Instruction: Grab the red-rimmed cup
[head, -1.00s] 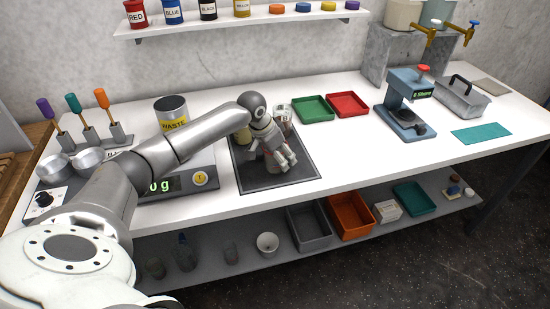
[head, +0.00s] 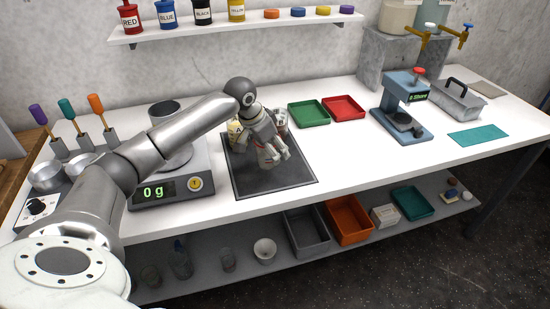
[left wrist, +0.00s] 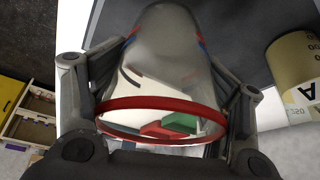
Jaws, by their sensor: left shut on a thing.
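The red-rimmed cup (left wrist: 165,75) is clear, with a red ring around its near rim. It fills the middle of the left wrist view, between the two fingers of my left gripper (left wrist: 160,110). My left gripper is shut on the cup. In the head view, my left gripper (head: 272,152) is over the dark mat (head: 300,178), fingers pointing down and to the right. There the gripper largely hides the cup, and I cannot tell whether the cup touches the mat. My right gripper is not in view.
A pale yellow labelled container (left wrist: 296,72) stands close beside the gripper. A scale (head: 150,195) reading 0 g is left of the mat. Green (head: 309,112) and red (head: 344,108) trays lie behind to the right.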

